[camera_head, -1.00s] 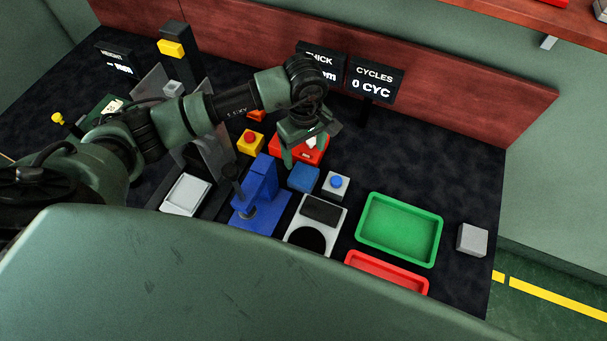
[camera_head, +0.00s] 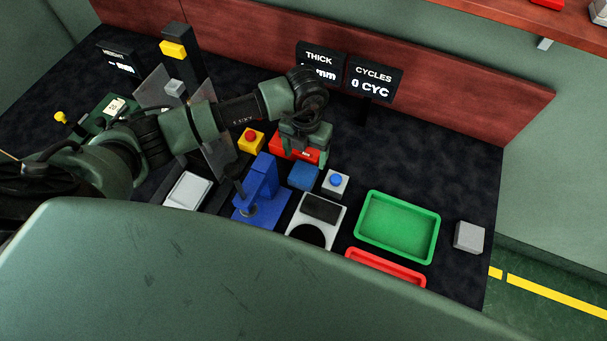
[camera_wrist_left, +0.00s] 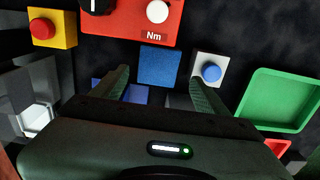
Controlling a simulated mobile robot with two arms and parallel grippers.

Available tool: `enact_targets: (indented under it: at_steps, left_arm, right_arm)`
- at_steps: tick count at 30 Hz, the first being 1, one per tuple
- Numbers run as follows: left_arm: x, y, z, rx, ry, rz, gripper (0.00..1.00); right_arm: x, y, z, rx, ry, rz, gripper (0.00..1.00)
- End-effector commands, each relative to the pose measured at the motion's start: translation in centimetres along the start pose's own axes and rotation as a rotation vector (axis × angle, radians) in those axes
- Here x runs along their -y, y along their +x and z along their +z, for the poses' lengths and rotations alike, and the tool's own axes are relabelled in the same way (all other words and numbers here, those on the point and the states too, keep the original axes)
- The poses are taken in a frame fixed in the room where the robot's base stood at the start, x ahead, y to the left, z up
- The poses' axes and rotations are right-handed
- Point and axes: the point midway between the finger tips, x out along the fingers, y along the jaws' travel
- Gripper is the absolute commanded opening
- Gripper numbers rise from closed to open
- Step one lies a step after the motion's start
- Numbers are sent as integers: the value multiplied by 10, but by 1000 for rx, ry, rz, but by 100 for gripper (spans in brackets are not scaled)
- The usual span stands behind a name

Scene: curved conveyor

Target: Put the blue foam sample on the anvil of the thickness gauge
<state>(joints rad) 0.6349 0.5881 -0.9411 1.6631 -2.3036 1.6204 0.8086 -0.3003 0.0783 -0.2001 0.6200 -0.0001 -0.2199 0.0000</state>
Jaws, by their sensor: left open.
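The blue foam sample (camera_head: 303,177) is a small flat blue block on the dark table, just in front of the red torque box. It also shows in the left wrist view (camera_wrist_left: 159,66). The thickness gauge (camera_head: 264,178) is a blue stand left of the sample, with a round grey anvil (camera_head: 251,209) at its base. In the wrist view the gauge (camera_wrist_left: 134,94) is partly hidden behind my gripper. My left gripper (camera_head: 305,158) is open and empty above and behind the sample; the wrist view shows its fingertips (camera_wrist_left: 160,76) on either side of the sample. My right gripper is out of view.
A blue-button box (camera_head: 335,182) stands close right of the sample. The red box (camera_head: 290,146) and a yellow red-button box (camera_head: 251,139) lie behind. A scale (camera_head: 326,208), green tray (camera_head: 369,240), red tray (camera_head: 352,254) and grey block (camera_head: 469,237) are further right and front.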

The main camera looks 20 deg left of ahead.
Motion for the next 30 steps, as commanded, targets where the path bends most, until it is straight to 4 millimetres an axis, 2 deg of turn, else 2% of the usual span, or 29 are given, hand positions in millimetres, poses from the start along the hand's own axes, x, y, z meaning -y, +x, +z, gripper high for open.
enact_targets:
  at_steps: [3,10,16,19,25,26,30]
  left_arm:
    - [0,19,-1,-2,-4,0,75]
    - [-1,38,-3,-1,-3,0,75]
    - [-2,71,-7,-2,-2,1,75]
    - [-2,77,-6,0,-1,1,75]
    - [-2,75,-6,0,-1,0,75]
    - [-2,75,-6,0,-1,0,69]
    - [-2,75,-7,0,0,1,30]
  right_arm:
    - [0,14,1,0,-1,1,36]
    - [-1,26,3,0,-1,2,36]
    - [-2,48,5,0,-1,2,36]
    - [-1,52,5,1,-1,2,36]
    - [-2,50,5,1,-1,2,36]
    - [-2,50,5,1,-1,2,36]
    - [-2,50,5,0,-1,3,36]
